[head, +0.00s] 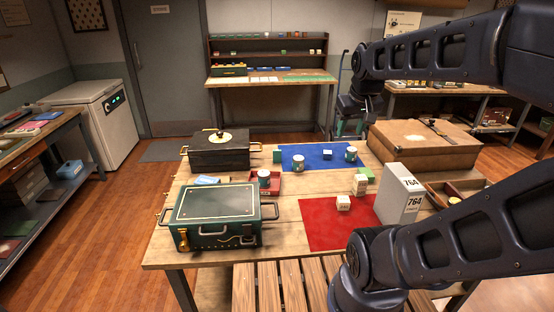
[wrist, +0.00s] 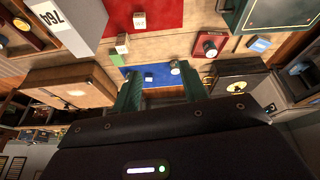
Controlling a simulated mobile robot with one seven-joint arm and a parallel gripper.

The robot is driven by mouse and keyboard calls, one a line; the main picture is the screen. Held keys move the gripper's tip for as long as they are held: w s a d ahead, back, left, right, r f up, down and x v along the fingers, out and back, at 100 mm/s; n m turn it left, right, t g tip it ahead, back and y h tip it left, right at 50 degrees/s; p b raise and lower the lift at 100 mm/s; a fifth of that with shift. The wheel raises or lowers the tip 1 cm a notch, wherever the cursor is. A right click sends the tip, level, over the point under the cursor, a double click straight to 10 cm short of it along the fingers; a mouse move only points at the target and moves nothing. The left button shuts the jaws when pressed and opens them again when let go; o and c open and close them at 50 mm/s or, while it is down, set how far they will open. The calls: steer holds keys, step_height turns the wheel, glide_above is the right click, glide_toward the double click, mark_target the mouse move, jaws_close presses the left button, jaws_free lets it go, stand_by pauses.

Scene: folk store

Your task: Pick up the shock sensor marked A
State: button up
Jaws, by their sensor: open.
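Small labelled pieces stand on the wooden table; I cannot read a letter A on any, so I cannot tell which is the shock sensor. A white cube (head: 343,203) sits on the red mat (head: 318,230). A taller pale box (head: 359,185) stands behind it. On the blue mat (head: 310,165) are a small cube (head: 327,154) and two round canisters (head: 298,164) (head: 350,154). Another canister (head: 264,178) stands in a small red tray (head: 276,188). My gripper (wrist: 162,90) is open and empty, above the table's far side; the blue mat shows beyond its fingers.
A green case (head: 216,215) and a black case (head: 219,152) fill the table's left side. A brown case (head: 424,145) and a grey-white box marked 764 (head: 400,195) stand at right. A blue item (head: 206,180) lies between the left cases. Bare wood shows between the mats.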

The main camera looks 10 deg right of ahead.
steer(key=w+a+r+n+g, duration=0.15)
steer(key=w+n, duration=0.25)
steer(key=w, duration=1)
steer(key=n+g, duration=0.3)
steer(key=n, duration=0.9)
glide_above(277, 150)
steer(key=f, duration=2.9)
steer(key=shift+w+a, duration=0.15)
steer(key=shift+w, duration=0.1)
steer(key=shift+w+a+f, duration=0.1)
steer(key=shift+w+f, duration=0.05)
steer(key=shift+f, duration=0.3)
step_height(277, 150, down, 5)
steer(key=shift+r, duration=0.1)
steer(key=shift+s+d+f, duration=0.15)
steer(key=shift+s+f, duration=0.05)
steer(key=shift+f, duration=1.25)
steer(key=shift+s+d+f, duration=0.1)
steer(key=shift+s+f, duration=0.05)
steer(key=shift+f, duration=1.25)
steer(key=shift+c, duration=0.4)
